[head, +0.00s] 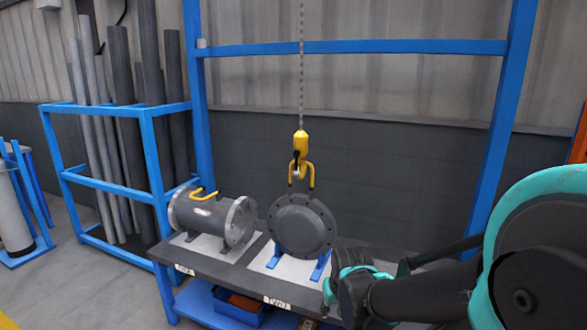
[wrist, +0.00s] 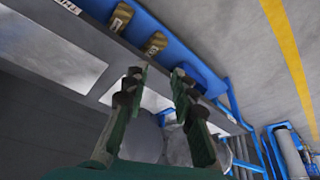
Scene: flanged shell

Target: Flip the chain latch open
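A yellow hook block (head: 300,145) hangs on a chain (head: 301,75). The hook meets the yellow handle (head: 311,175) on top of a grey round flanged cover (head: 300,226); whether its latch is open or shut is too small to tell. The cover stands upright on blue supports (head: 320,264). My gripper (head: 350,275) is low, in front and right of the cover, apart from the hook. In the wrist view my gripper (wrist: 157,78) has its two dark fingers apart with nothing between the tips. The hook is not clear in that view.
A grey flanged cylinder (head: 212,215) with a yellow handle lies left on the dark bench (head: 240,283). A blue frame (head: 350,47) stands around the bench. A pipe rack (head: 120,170) is at left.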

